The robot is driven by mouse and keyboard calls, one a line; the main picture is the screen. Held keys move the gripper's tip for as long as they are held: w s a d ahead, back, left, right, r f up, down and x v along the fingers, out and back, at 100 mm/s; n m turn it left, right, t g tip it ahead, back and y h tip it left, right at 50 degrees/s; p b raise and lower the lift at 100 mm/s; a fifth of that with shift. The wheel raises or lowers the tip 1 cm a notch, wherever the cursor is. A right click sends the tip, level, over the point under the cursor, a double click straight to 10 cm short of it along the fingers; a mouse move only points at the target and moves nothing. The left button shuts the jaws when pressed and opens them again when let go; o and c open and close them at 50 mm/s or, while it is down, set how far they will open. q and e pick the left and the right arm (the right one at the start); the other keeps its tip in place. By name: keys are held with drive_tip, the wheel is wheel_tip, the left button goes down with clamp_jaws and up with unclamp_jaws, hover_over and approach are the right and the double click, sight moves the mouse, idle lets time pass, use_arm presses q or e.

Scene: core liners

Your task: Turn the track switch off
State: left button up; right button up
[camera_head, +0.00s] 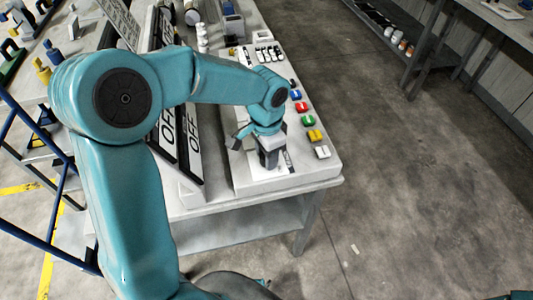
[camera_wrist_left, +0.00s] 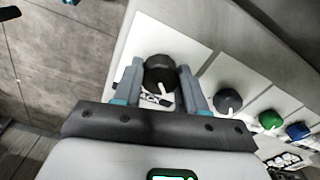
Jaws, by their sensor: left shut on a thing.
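The track switch looks like a round black knob (camera_wrist_left: 160,72) with a white pointer line, on a white plate of the panel. A partly covered label ending in "ACK" shows below it in the left wrist view. My left gripper (camera_wrist_left: 160,80) has one finger on each side of the knob and is shut on it. In the head view, my left gripper (camera_head: 268,160) points down at the near end of the control panel (camera_head: 256,182), and the knob is hidden under it. My right gripper is not in view.
Beside the gripper are red (camera_head: 301,107), green (camera_head: 308,121), yellow (camera_head: 315,136) and white (camera_head: 322,152) controls. Another dark knob (camera_wrist_left: 227,99) is close by in the wrist view. Signs reading "OFF" (camera_head: 194,126) stand left of the panel.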

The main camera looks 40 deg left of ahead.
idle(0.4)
use_arm(q)
drive_tip(key=o, duration=1.1)
drive_tip(key=shift+c, duration=0.2)
drive_tip(key=shift+r, duration=0.1)
wheel_tip(320, 180, up, 16)
drive_tip(key=p, duration=0.1)
drive_tip(key=shift+p, duration=0.4)
drive_tip(key=shift+s, duration=0.15)
